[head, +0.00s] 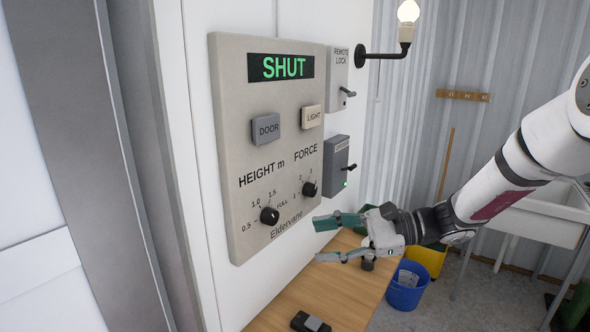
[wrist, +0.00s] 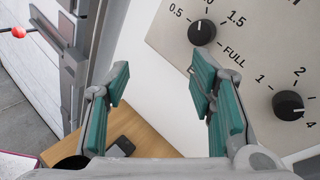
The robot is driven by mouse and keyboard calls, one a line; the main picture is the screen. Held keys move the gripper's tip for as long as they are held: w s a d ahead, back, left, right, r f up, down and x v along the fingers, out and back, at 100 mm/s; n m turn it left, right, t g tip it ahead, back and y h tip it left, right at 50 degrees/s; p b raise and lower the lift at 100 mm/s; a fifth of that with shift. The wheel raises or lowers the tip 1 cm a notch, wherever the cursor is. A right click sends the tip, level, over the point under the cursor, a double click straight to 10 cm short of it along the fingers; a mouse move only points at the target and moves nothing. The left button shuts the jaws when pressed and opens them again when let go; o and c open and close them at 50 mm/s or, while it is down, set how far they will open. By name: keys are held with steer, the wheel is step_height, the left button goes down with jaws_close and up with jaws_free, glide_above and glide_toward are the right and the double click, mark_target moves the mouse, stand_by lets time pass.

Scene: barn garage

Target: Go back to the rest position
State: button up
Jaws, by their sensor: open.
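My gripper (head: 328,238) is open and empty, in front of the lower right part of the wall control panel (head: 232,165). Its teal-padded fingers show in the wrist view (wrist: 158,95), spread apart with nothing between them. In the head view the fingers point left, near the panel's lower edge. The panel display (head: 281,67) reads SHUT in green. The height knob (head: 269,215) and the force knob (head: 309,188) are on the panel and also show in the wrist view, close by to the right. I cannot tell whether a finger touches the panel.
A wooden bench top (head: 345,290) lies below my gripper, with a dark handheld device (head: 310,322) on it. A grey switch box (head: 336,165) and the remote lock (head: 338,80) are right of the panel. A blue bucket (head: 406,290) and a white sink (head: 535,215) stand further right.

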steer(key=s+a+n+g+h, duration=0.1)
steer(key=s+n+g+h, duration=0.1)
steer(key=s+n+h, duration=0.45)
steer(key=s+d+r+n+t+h, duration=0.3)
steer(key=s+d, duration=0.3)
steer(key=s, duration=0.3)
steer(key=s+d+r+n+t+h, duration=0.3)
steer(key=s+d+h, duration=0.3)
steer(key=s, duration=0.3)
steer(key=shift+d+r+n, duration=0.3)
steer(key=shift+d+n, duration=0.05)
steer(key=shift+n, duration=0.4)
